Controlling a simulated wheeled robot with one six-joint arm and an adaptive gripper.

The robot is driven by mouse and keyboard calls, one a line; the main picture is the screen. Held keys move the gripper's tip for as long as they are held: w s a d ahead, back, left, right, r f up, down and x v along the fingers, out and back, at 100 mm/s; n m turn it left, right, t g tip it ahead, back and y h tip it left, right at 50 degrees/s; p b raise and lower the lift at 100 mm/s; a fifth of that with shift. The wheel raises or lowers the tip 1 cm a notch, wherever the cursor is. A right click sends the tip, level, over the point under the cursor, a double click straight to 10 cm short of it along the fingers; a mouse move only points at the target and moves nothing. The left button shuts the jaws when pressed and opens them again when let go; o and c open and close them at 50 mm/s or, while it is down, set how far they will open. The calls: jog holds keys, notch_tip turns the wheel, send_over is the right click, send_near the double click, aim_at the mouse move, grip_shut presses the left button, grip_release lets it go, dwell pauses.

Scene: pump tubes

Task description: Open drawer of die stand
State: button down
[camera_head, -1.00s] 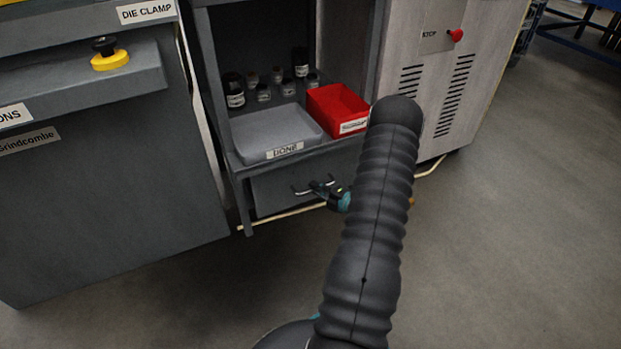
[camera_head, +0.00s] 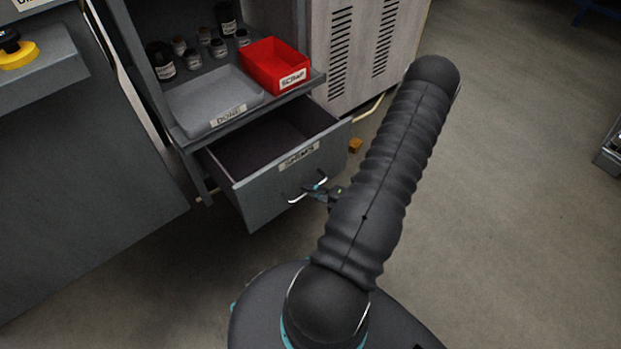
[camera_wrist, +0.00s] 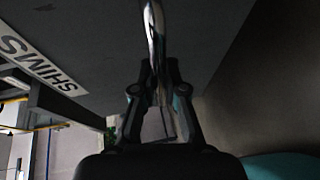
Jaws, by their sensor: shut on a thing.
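The die stand (camera_head: 185,130) is a grey open shelf unit. Its drawer (camera_head: 255,194), labelled SHIMS, stands well out from the frame and its dark inside shows, with nothing seen in it. A shiny bar handle (camera_head: 293,198) is on the drawer front. My gripper (camera_head: 318,188) is at the handle, partly behind my arm. In the wrist view my gripper (camera_wrist: 158,95) has its fingers on both sides of the metal handle (camera_wrist: 154,40), shut on it. The drawer front (camera_wrist: 100,30) fills the upper part of that view.
Above the drawer, the shelf holds a grey tray (camera_head: 212,100) labelled DONE, a red SCRAP bin (camera_head: 274,67) and several small jars (camera_head: 217,47). A vented cabinet (camera_head: 362,45) stands to the right. A small orange block (camera_head: 355,145) lies on the floor.

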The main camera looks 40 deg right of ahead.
jog(key=shift+s, duration=0.5)
jog(key=c, duration=1.2)
grip_release()
jog(key=v, duration=1.2)
jog(key=shift+a, duration=0.1)
